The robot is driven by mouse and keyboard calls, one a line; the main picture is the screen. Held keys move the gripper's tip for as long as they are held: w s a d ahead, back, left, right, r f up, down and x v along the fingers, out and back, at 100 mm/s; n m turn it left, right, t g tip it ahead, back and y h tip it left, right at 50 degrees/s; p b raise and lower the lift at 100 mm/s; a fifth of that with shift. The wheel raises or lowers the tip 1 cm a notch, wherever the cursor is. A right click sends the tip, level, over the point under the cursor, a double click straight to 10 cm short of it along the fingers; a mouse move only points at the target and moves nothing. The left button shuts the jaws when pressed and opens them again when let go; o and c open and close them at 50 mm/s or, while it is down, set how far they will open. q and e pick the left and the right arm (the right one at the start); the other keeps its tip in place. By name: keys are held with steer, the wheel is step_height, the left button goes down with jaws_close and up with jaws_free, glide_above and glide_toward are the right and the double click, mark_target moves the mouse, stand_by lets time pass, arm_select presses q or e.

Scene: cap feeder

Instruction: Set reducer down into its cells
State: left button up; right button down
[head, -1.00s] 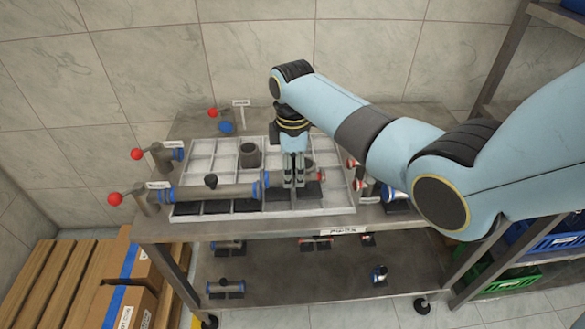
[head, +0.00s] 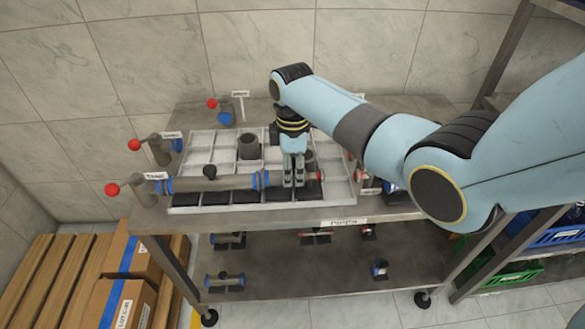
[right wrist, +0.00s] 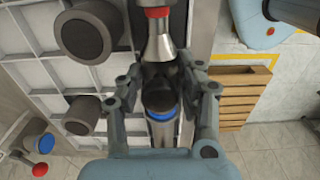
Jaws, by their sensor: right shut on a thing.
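My right gripper (head: 293,181) points down over the front row of the white divided tray (head: 200,143), near its right end. In the right wrist view its fingers (right wrist: 159,78) are closed around the metal reducer (right wrist: 157,46), a cone with a red ring at its narrow end. In the head view the fingers hide most of the reducer, and its red end (head: 319,176) shows just right of them. The reducer lies level, roughly in line with a grey pipe with blue rings (head: 218,184). I cannot tell whether it touches the tray. My left gripper is out of view.
Two upright grey cylinders (head: 249,147) (head: 308,157) stand in the tray. Red-knobbed levers (head: 134,145) stand along the left edge. Small fittings lie on the tray's right side and the lower shelf (head: 300,275). Several back-left cells look empty.

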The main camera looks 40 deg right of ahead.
steer(key=shift+f, duration=0.35)
steer(key=c, duration=0.8)
jaws_free()
steer(key=shift+o, duration=0.2)
steer(key=shift+r, duration=0.1)
step_height(320, 180, up, 12)
steer(key=shift+f, duration=0.1)
